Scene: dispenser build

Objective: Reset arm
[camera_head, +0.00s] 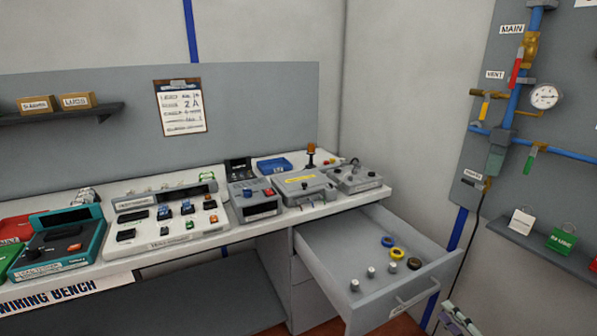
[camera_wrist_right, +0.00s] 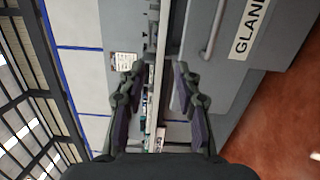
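My right gripper (camera_head: 457,316) shows only in part at the bottom edge of the head view, right of the open drawer's front. In the right wrist view my right gripper (camera_wrist_right: 158,70) has its two dark fingers spread apart, with nothing between them. It is apart from the drawer (camera_head: 330,262), which is pulled out under the right end of the bench. My left gripper is in neither view.
The drawer holds several small grey knobs and blue, yellow and dark rings (camera_head: 397,253). The bench (camera_head: 235,240) carries several devices. A pipe panel (camera_head: 570,100) and a shelf with tags (camera_head: 555,255) stand at right. Red floor shows below.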

